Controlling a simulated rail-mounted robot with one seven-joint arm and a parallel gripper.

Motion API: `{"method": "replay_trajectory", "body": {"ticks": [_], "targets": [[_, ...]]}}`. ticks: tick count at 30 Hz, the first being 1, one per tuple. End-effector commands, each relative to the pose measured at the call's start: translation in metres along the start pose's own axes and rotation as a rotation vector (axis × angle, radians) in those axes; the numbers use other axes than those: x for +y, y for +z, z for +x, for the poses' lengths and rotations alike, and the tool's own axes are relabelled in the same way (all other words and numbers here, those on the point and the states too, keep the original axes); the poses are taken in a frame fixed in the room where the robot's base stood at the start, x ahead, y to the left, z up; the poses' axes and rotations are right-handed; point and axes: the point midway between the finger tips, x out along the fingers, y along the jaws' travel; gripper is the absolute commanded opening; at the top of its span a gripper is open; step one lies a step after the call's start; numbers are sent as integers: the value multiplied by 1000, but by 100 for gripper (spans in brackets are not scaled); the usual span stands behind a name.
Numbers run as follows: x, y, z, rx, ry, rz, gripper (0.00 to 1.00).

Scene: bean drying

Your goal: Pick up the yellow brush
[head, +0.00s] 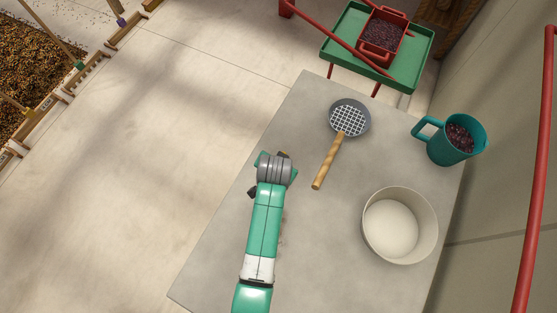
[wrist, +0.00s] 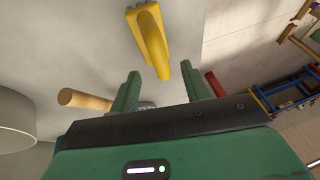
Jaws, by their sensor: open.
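The yellow brush (wrist: 150,38) lies on the grey table in the wrist view, at the top centre, with its handle pointing down toward my gripper. My gripper (wrist: 161,72) is open, its two green fingers apart, with the near end of the handle showing in the gap between them. I cannot tell the height between fingers and brush. In the head view my gripper (head: 274,166) is over the left side of the table, and my arm hides most or all of the brush.
On the table (head: 215,270) are a wire strainer (head: 349,117) with a wooden handle, a white bowl (head: 371,240) and a teal jug (head: 443,150) of dark beans. A green tray (head: 340,50) holding a red container (head: 402,22) stands beyond. The table's front left is clear.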

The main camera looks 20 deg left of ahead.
Motion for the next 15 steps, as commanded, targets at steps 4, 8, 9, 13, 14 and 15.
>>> {"method": "replay_trajectory", "body": {"ticks": [4, 8, 9, 13, 14, 15], "targets": [[0, 0, 10, 2, -1, 0, 47], [0, -1, 20, 1, 0, 0, 47], [0, -1, 28, 1, 0, 0, 47], [0, -1, 52, 2, -1, -1, 47], [0, -1, 56, 2, -1, -1, 47], [0, -2, 59, 3, -1, -1, 47]]}}
